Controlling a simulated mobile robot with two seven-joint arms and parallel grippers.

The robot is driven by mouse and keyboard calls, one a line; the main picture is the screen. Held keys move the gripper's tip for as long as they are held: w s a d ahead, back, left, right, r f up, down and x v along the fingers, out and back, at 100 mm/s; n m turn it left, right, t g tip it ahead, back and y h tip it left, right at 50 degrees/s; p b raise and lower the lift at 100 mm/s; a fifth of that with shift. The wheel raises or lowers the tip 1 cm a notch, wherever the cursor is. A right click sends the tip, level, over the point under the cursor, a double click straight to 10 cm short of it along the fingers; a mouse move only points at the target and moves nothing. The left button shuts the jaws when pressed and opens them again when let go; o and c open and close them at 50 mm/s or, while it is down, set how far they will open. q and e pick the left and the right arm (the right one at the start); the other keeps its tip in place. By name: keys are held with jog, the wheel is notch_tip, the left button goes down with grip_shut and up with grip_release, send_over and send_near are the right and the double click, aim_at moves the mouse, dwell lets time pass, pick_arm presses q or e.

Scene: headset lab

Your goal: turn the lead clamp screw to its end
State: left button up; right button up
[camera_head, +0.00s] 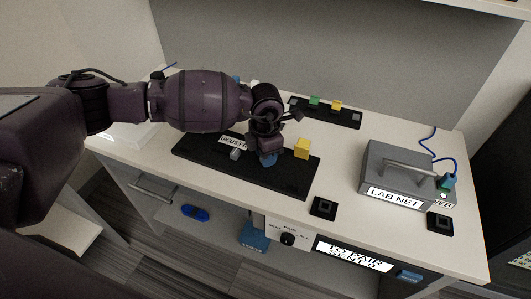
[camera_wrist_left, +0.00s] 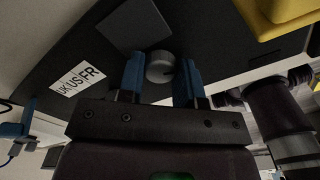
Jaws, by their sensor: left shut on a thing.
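The lead clamp screw, a grey round knob with a dark mark (camera_wrist_left: 160,68), shows in the left wrist view on the black board (camera_wrist_left: 205,30). My left gripper (camera_wrist_left: 160,80) has its two blue fingers on either side of the knob and is shut on it. In the head view my left gripper (camera_head: 268,158) reaches down over the middle of the black board (camera_head: 290,182), and the knob is hidden behind it. My right gripper is not in view.
A yellow block (camera_head: 301,148) stands on the board just right of my gripper. A UK/US/FR label (camera_wrist_left: 77,80) lies on the board. A grey LAB NET box (camera_head: 395,172) stands to the right. A black strip (camera_head: 325,113) with coloured blocks lies behind.

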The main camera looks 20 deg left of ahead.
pick_arm(q)
jog(key=o, duration=0.9)
jog(key=shift+o, duration=0.2)
jog(key=shift+r, duration=0.1)
notch_tip(320, 180, up, 11)
jog(key=p, duration=0.1)
jog(key=shift+f, duration=0.2)
